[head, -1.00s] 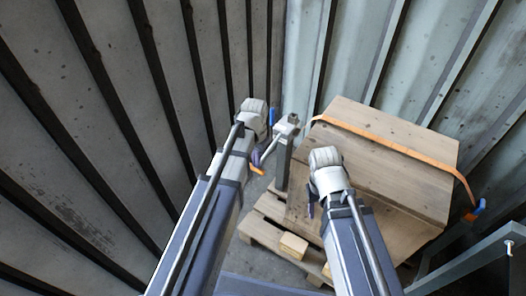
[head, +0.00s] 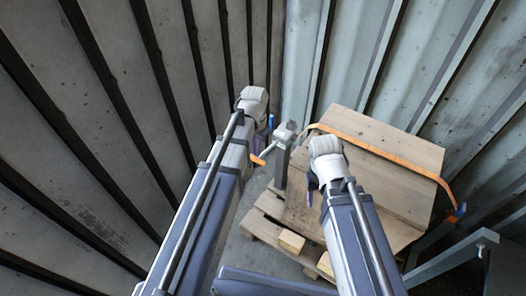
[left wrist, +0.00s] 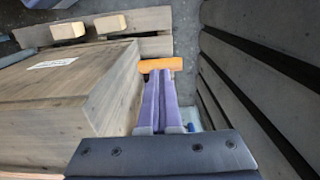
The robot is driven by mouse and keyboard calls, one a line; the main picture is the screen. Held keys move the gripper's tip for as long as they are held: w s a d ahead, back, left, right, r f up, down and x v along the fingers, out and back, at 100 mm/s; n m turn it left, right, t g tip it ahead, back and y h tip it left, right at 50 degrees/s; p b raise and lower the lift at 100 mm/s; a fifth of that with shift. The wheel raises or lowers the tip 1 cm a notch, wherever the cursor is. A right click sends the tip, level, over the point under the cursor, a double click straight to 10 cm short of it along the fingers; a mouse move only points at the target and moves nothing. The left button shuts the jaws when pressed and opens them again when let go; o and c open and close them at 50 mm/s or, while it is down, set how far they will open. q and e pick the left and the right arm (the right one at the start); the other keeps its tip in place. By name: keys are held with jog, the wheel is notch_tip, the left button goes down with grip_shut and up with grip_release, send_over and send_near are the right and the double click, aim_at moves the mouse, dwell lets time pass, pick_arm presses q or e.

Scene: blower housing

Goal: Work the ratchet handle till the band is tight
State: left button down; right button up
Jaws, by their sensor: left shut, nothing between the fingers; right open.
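The ratchet stands as a grey head (head: 285,132) on a metal post left of the wooden crate. Its handle reaches down-left to an orange grip (head: 258,159). The orange band (head: 385,147) runs over the crate top (head: 385,165). My left gripper (left wrist: 161,74) is shut and empty; in the left wrist view its fingertips are right at the orange grip (left wrist: 162,64), seemingly against it, though contact is unclear. In the head view my left arm hides most of its fingers. My right gripper (head: 309,193) is open, in front of the crate; its fingers are mostly hidden.
The crate sits on a wooden pallet (head: 262,228) with loose-looking blocks. A corrugated wall (head: 60,130) is close on the left, another behind. A blue piece (head: 458,212) is at the band's right end. A grey metal bar (head: 455,255) is at lower right.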

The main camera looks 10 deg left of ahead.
pick_arm(q)
notch_tip(320, 180, down, 10)
jog(key=b, duration=1)
notch_tip(320, 180, up, 10)
jog(key=p, duration=1)
jog(key=shift+r+p, duration=0.2)
jog(key=shift+p, duration=0.15)
jog(key=shift+r+p, duration=2.85)
jog(key=s+d+y, duration=0.1)
jog(key=s+d, duration=0.9)
jog(key=s, duration=0.4)
notch_tip(320, 180, up, 17)
jog(key=p, duration=1.7)
jog(key=shift+s+d, duration=0.15)
jog(key=shift+d, duration=0.1)
jog(key=shift+r, duration=0.1)
